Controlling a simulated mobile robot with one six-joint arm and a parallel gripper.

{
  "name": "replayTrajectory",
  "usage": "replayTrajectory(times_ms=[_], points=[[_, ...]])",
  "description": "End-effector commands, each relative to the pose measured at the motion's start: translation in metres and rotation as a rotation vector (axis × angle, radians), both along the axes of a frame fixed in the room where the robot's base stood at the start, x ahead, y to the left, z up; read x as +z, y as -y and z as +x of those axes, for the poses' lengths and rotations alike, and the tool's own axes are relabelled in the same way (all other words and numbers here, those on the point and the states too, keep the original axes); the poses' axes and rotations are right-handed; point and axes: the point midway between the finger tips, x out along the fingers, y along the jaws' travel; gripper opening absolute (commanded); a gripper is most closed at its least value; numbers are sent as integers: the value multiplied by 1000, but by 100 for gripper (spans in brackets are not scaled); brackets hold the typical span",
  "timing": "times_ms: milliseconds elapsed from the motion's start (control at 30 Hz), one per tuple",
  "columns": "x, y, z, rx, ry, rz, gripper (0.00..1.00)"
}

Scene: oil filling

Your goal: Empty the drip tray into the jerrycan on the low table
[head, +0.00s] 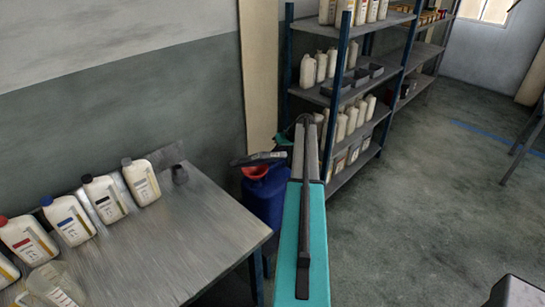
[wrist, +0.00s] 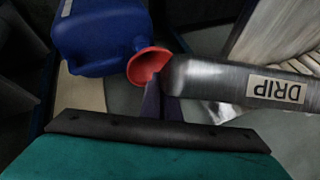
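The blue jerrycan (head: 266,200) stands beyond the workbench's right corner, with a red funnel (head: 256,172) in its top. Both also show in the wrist view, the jerrycan (wrist: 98,35) at upper left and the funnel (wrist: 148,65) beside it. The grey drip tray (head: 258,158) is in the air, tilted over the funnel. In the wrist view the tray (wrist: 225,82), marked DRIP, has its rounded end at the funnel's mouth. My gripper (wrist: 160,102) appears shut on the tray; its fingertips are mostly hidden. No oil stream shows. The low table is mostly hidden.
A grey workbench (head: 155,235) with several white bottles and a clear jug (head: 58,285) stands at left. A shelf unit (head: 345,100) with bottles and bins stands close behind my arm. The floor (head: 440,220) at right is mostly clear.

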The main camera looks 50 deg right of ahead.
Motion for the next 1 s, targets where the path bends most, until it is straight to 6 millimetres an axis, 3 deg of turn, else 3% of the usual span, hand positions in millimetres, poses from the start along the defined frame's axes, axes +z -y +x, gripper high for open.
replayTrajectory(times_ms=[267, 467, 667, 1000], points=[[1, -2, 1, 1, 1, 0, 0], [10, -25, 15, 20, 0, -2, 0], [29, -78, 43, 56, -2, -3, 0], [69, -196, 88, 133, -5, -5, 0]])
